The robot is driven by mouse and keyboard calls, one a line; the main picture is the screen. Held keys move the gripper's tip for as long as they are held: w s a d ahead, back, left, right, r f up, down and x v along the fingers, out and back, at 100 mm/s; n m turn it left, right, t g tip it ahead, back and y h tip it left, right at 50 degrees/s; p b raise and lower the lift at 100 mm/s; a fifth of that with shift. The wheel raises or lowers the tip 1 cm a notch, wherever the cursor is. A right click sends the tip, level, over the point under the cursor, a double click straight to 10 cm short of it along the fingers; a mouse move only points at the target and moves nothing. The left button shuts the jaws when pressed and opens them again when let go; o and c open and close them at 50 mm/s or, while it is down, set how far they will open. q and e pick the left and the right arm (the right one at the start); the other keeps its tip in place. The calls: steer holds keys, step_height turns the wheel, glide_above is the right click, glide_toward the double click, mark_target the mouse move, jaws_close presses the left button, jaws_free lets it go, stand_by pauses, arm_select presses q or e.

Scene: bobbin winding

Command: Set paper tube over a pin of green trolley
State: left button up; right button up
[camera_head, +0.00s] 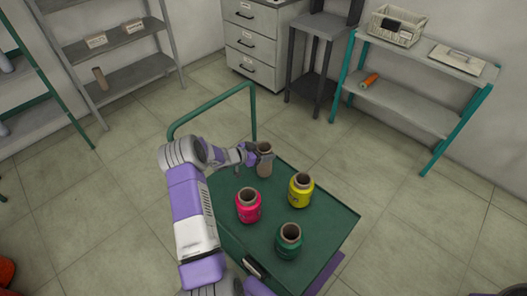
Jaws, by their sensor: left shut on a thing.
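The green trolley (325,217) stands in front of me, with its tube handle at the far left. My left gripper (259,157) is over the trolley's far corner, shut on a brown paper tube (265,164). The tube is upright. I cannot tell whether its lower end touches the trolley top or is around a pin; no bare pin shows clearly. Red (249,207), yellow (301,191) and dark green (288,242) bobbins stand upright on the trolley, each with a brown tube end showing on top. My right gripper is not in view.
A grey shelf (130,73) at the left back holds another brown tube (101,78). A drawer cabinet (254,42) and a dark stand (318,52) are at the back. A teal-legged rack (415,108) at the right holds an orange bobbin (370,80) and a basket (396,27). Floor around the trolley is clear.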

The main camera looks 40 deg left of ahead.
arm_select(q)
steer(key=shift+f+b, duration=0.9)
steer(key=shift+f, duration=0.3)
steer(key=o, duration=1.1)
steer(key=shift+c, duration=0.2)
steer(key=p+v, duration=0.2)
steer(key=v, duration=0.5)
steer(key=shift+s, duration=0.25)
